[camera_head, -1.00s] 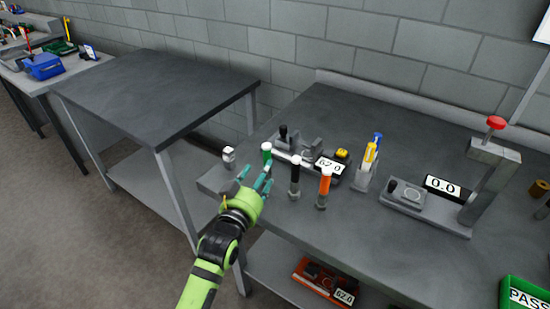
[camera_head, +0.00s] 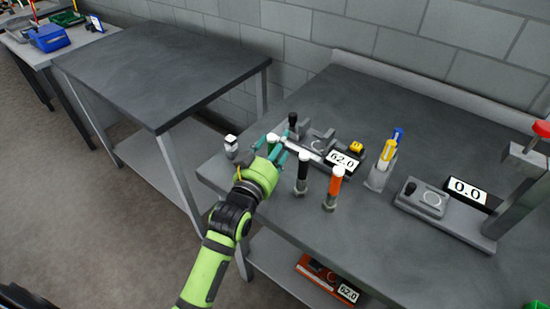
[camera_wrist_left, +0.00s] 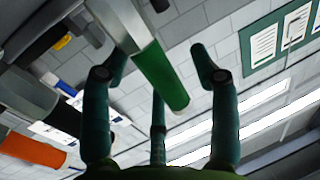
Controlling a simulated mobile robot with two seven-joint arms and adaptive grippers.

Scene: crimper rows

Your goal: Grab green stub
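The green stub (camera_head: 271,147) has a white top and stands upright near the left end of the dark bench, partly hidden behind my fingers in the head view. In the left wrist view the green stub (camera_wrist_left: 160,75) lies between my spread fingers, with gaps on both sides. My left gripper (camera_head: 273,153) is open around it; its teal fingers also show in the left wrist view (camera_wrist_left: 157,95). Whether any finger touches the stub cannot be told. My right gripper is not in view.
A black stub (camera_head: 303,172) and an orange stub (camera_head: 334,187) stand close to the right of my gripper. A small grey-and-white piece (camera_head: 231,146) stands at left.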

